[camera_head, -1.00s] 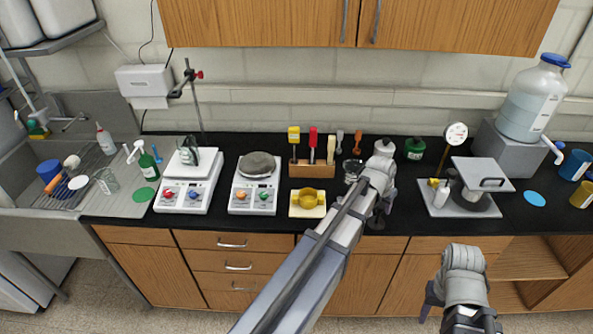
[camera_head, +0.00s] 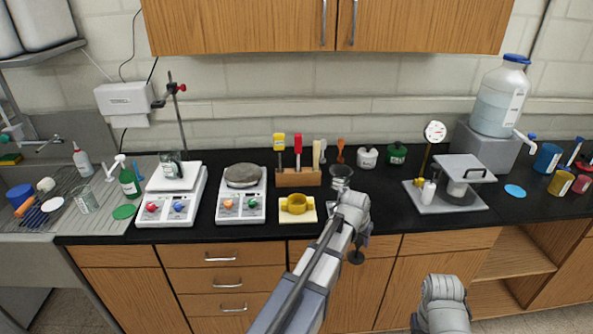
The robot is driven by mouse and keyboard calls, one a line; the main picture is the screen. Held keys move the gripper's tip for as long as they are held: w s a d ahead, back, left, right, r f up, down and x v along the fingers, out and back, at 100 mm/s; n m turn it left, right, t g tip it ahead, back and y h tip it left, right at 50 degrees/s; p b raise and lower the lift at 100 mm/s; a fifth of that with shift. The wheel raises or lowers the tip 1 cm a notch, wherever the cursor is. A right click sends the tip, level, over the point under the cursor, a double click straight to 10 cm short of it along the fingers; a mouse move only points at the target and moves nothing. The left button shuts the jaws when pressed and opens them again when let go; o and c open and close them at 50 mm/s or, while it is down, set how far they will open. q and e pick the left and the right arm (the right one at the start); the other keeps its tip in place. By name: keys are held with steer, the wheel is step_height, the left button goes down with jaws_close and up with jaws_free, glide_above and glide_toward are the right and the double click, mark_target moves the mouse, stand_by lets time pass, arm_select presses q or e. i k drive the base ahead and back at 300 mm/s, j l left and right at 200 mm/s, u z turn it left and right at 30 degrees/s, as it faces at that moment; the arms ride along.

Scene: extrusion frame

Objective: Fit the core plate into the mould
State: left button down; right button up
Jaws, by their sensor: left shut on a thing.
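A yellow ring-shaped part (camera_head: 296,204) sits on a cream square plate (camera_head: 312,215) near the front of the black bench; I take this to be the mould. My left gripper (camera_head: 360,243) points down at the bench's front edge, to the right of the ring and apart from it. It is shut on a small dark round piece (camera_head: 355,258), which I take to be the core plate. The wrist and fingers partly hide this piece, and its shape is unclear. My right forearm shows at the bottom right; its gripper is outside the view.
Two white hotplates or scales (camera_head: 241,207) stand left of the ring. A wooden tool rack (camera_head: 298,178) and a glass vessel (camera_head: 341,176) are behind. A gauge stand with a handled grey plate (camera_head: 464,165) stands to the right. Bare bench lies between.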

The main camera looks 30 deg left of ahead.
mark_target(298, 204)
steer(key=k+j, duration=0.15)
steer(key=j, duration=0.2)
steer(key=k+j, duration=0.15)
steer(key=j, duration=0.2)
steer(key=k+j, duration=0.15)
steer(key=j, duration=0.2)
steer(key=k+j, duration=0.1)
steer(key=j, duration=0.25)
